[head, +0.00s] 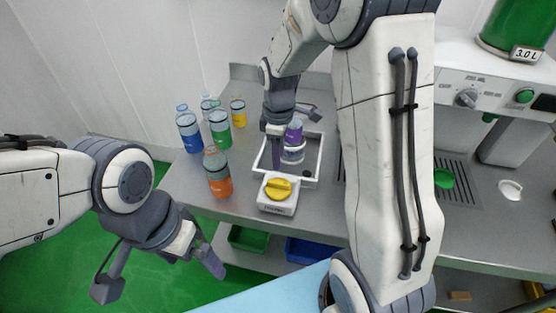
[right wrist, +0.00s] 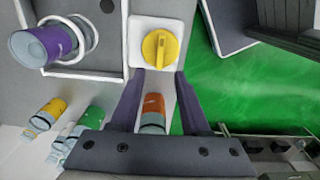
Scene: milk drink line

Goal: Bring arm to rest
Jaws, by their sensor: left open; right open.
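My left gripper (head: 160,275) is open and empty, hanging over the green floor in front of the table. My right gripper (head: 292,133) is open above the white tray; its fingers also show spread in the right wrist view (right wrist: 155,75), with nothing gripped. A purple-banded bottle (head: 294,131) stands in a white ring in the tray and is partly hidden by the right gripper. It also shows in the right wrist view (right wrist: 42,46). A white box with a yellow knob (head: 278,188) is in front of the tray.
Orange (head: 217,176), green (head: 220,130), blue (head: 189,132) and yellow (head: 238,113) bottles stand at the table's left. A dispenser with a green tank (head: 517,27) is at right. Green (head: 249,239) and blue (head: 309,252) bins lie below the table.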

